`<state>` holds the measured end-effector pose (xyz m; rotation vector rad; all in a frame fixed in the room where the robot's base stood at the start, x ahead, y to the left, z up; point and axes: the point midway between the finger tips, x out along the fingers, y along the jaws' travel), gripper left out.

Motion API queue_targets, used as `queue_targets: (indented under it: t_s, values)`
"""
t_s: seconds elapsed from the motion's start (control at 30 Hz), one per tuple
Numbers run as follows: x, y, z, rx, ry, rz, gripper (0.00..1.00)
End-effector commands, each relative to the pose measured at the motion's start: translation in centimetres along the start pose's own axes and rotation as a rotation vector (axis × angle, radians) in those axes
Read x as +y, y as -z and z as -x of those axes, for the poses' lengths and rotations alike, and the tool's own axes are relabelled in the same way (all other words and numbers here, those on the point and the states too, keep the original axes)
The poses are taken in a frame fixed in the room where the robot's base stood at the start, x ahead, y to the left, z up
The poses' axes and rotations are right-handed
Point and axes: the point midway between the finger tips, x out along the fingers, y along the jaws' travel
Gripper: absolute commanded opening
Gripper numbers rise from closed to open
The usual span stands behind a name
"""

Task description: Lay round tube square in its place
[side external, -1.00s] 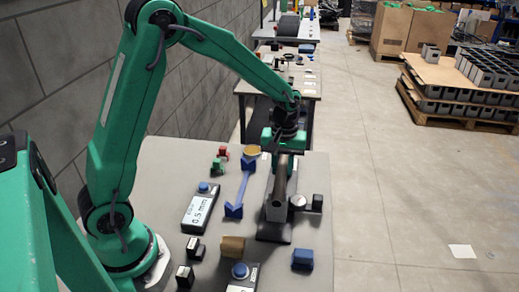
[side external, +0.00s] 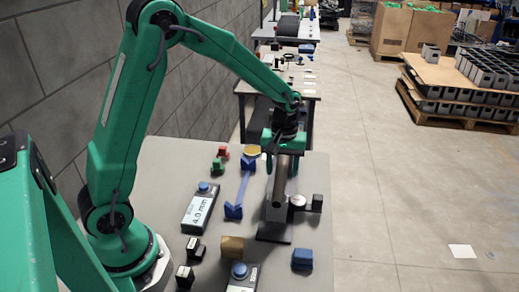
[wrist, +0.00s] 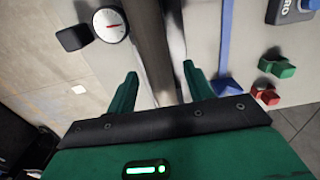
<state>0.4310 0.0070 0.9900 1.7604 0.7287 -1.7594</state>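The round tube (side external: 281,178) is a grey metal pipe. It lies lengthwise over a grey metal rest (side external: 276,212) on a dark base plate (side external: 274,234). My gripper (side external: 281,150) is at the tube's far end, low over it. In the wrist view the tube (wrist: 152,45) runs between the two green fingers of my gripper (wrist: 160,68), at a slight slant. A gap shows on each side, so the fingers look open around it. The tube's seating under the gripper is hidden. A round dial gauge (wrist: 111,25) stands beside the tube; it also shows in the side view (side external: 297,200).
A blue bar with V-shaped ends (side external: 233,211) lies left of the rest. A display box (side external: 200,207) reads 4.0 mm. A black block (side external: 317,203) stands right of the gauge. A blue block (side external: 302,259) and brown block (side external: 232,248) stand in front. The table's right edge is close.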

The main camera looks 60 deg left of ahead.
Motion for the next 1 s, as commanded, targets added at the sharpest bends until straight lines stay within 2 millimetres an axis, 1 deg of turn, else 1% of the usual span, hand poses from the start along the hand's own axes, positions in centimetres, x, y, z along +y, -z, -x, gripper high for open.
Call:
queue_targets:
  t_s: [0.2, 0.37, 0.47, 0.8, 0.9, 1.0]
  values:
    - [0.0, 0.0, 0.0, -0.001, 0.001, 0.0, 0.52]
    - [0.0, 0.0, 0.8, 0.002, -0.002, 0.0, 0.52]
    - [0.1, 0.1, 1.8, 0.002, -0.002, 0.0, 0.52]
    - [0.0, 0.0, 6.1, 0.002, -0.001, 0.0, 0.52]
    - [0.0, 0.0, 7.0, 0.002, -0.002, 0.0, 0.52]
    - [0.0, 0.0, 7.6, 0.001, -0.001, 0.0, 0.52]
